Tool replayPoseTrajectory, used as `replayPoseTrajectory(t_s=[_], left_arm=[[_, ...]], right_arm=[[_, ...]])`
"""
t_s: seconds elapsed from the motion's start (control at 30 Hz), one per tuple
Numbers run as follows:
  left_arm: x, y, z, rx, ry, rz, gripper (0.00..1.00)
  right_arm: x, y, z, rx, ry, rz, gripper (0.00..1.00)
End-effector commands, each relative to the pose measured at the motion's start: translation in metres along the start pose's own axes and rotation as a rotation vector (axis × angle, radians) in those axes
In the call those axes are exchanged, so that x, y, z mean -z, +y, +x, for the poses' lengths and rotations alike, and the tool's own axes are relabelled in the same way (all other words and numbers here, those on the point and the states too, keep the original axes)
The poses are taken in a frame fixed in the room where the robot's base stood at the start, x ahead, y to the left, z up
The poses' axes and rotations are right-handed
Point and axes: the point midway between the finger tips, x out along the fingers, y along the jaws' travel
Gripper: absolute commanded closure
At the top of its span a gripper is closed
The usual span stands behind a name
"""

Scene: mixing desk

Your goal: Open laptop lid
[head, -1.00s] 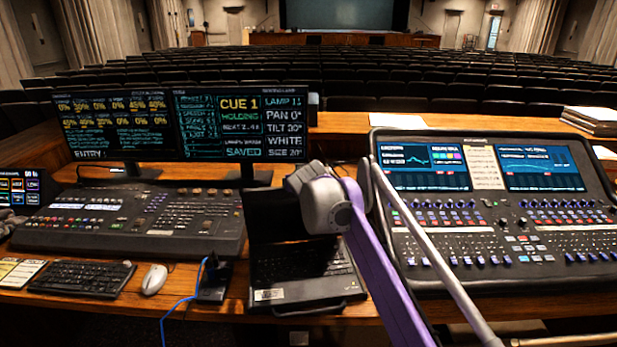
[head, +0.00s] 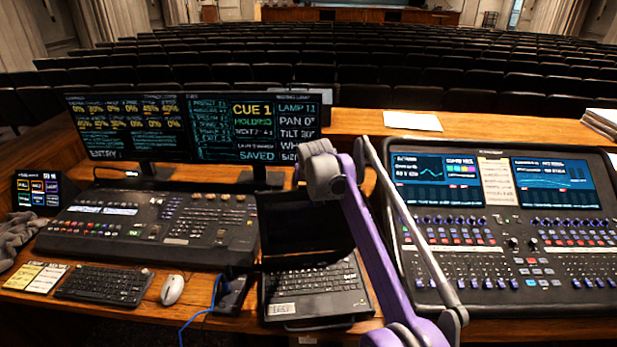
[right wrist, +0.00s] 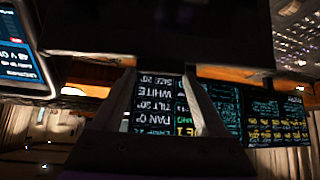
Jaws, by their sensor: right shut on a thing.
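The black laptop stands on the desk in the middle of the head view. Its keyboard base (head: 318,285) is uncovered, and its dark lid (head: 290,222) stands raised behind the keys. My right arm reaches over the lid's right part, and its grey wrist hides the gripper there. In the right wrist view, my right gripper (right wrist: 160,72) has its two fingers at the edge of the dark lid (right wrist: 160,30), shut on it. My left gripper is in neither view.
A lighting console (head: 150,228) with two monitors (head: 225,128) stands left of the laptop. A sound mixer (head: 500,225) stands close on the right. A mouse (head: 172,289), a small keyboard (head: 103,285) and a blue cable (head: 200,314) lie to the left.

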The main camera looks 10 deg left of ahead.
Motion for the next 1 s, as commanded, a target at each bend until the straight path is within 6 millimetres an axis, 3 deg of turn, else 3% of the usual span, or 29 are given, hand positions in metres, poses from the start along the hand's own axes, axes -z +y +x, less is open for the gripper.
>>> replayPoseTrajectory(t_s=[0.37,0.4,0.5,0.8,1.0], left_arm=[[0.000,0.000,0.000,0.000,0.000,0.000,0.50],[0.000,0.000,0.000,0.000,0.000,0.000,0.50],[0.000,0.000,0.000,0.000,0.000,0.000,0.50],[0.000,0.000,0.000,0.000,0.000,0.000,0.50],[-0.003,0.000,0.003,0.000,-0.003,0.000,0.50]], right_arm=[[0.000,0.001,0.000,0.000,-0.001,-0.001,1.00],[0.000,0.001,0.000,0.000,-0.001,-0.001,0.20],[0.001,0.000,0.000,0.000,0.000,-0.001,0.02],[0.001,0.000,-0.003,0.001,0.000,-0.001,0.00],[0.000,0.000,-0.028,0.001,0.000,-0.001,0.00]])
